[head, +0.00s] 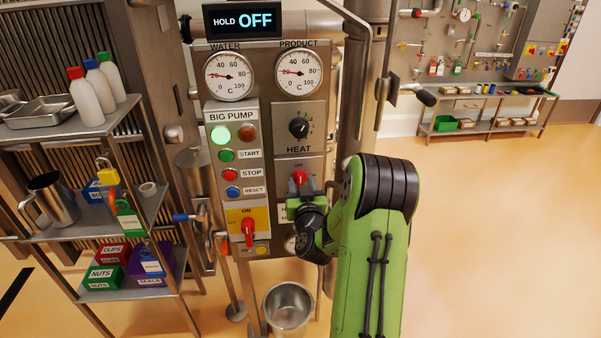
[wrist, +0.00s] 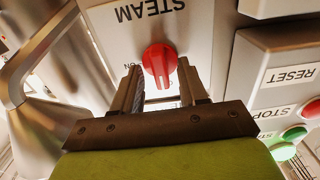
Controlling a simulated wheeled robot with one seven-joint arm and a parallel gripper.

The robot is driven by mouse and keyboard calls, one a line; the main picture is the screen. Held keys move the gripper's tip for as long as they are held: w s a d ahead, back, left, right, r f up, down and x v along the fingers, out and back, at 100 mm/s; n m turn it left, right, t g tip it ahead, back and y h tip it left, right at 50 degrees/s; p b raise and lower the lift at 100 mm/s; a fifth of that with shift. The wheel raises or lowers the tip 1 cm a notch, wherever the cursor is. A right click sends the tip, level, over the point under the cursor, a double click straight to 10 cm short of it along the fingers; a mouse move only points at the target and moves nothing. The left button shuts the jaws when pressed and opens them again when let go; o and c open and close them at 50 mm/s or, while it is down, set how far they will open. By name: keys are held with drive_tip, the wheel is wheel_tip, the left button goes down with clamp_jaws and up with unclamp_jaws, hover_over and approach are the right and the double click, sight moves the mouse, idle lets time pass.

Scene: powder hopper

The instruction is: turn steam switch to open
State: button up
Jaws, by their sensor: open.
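The steam switch (head: 299,178) is a red knob on the right-hand panel, with an OFF label just above it in the head view. In the wrist view the red knob (wrist: 158,62) sits on a pale plate marked STEAM, seen upside down, with an ON label beside it. My gripper (head: 300,194) is at the panel just below the knob in the head view. In the wrist view my gripper (wrist: 159,78) is open, with one finger on each side of the knob's lower part. Gaps show beside the knob. My gripper hides the panel's lower labels in the head view.
A black HEAT knob (head: 298,128) is above the steam switch. The BIG PUMP buttons (head: 227,155) and a red switch on yellow (head: 248,232) are to the left. A display (head: 243,20) reads HOLD OFF. A metal bucket (head: 288,308) stands below. Floor at right is clear.

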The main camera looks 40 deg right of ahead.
drive_tip(key=shift+a+r, duration=0.1)
clamp_jaws()
drive_tip(key=shift+m, duration=0.4)
drive_tip(key=m, duration=0.3)
drive_tip(key=shift+s+m, duration=0.1)
drive_tip(key=shift+m, duration=0.2)
drive_tip(key=m, duration=0.5)
drive_tip(key=shift+d+m, duration=0.2)
drive_tip(key=shift+m, duration=0.1)
drive_tip(key=m, duration=0.9)
drive_tip(key=shift+s+f, duration=0.1)
drive_tip(key=shift+f, duration=0.25)
